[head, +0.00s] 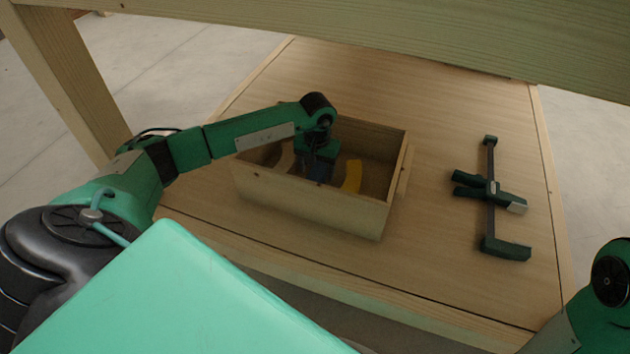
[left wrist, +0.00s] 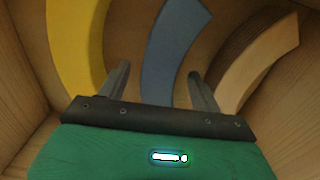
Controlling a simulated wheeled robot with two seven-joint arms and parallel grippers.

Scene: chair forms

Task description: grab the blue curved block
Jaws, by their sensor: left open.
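The blue curved block (left wrist: 172,45) stands in the wooden box, between a yellow curved block and a tan one. In the left wrist view, my left gripper (left wrist: 163,82) is open, with one finger on each side of the blue block's near part. Whether the fingers touch it cannot be told. In the head view, my left gripper (head: 316,172) reaches down into the box and hides most of the blue block. My right arm shows at the lower right edge, but its gripper is out of view.
The wooden box (head: 305,208) has walls close around the gripper. The yellow curved block (left wrist: 75,45) and the tan curved block (left wrist: 262,62) lie close on either side. A dark green clamp (head: 490,195) lies on the table (head: 430,270) to the right. A wooden beam (head: 400,40) crosses above.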

